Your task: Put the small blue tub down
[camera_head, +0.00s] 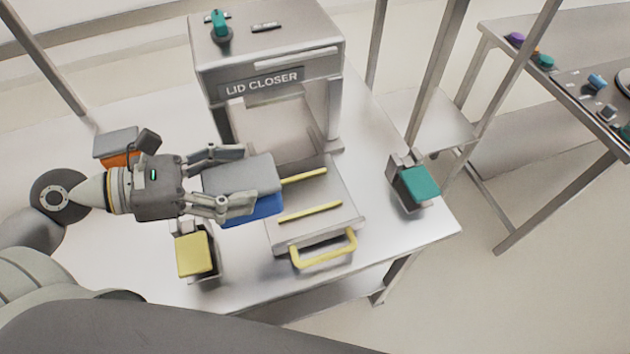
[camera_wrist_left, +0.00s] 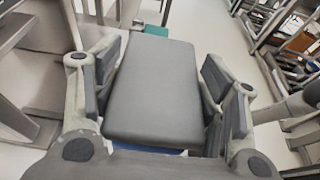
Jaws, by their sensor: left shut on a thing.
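The small blue tub (camera_head: 252,209) has a grey lid (camera_head: 240,174) on top. My left gripper (camera_head: 238,180) comes in from the left and is shut on it, one finger on each long side. In the left wrist view the grey lid (camera_wrist_left: 157,85) fills the space between the fingers, and a sliver of blue shows below it. The tub is beside the left edge of the lid closer's tray (camera_head: 318,193), partly overlapping it in the head view. I cannot tell whether its underside touches anything. My right gripper is not in view.
The lid closer (camera_head: 265,80) stands behind, with two yellow rails and a yellow handle (camera_head: 323,250) on its tray. The white tabletop (camera_head: 400,240) is bare at the front right.

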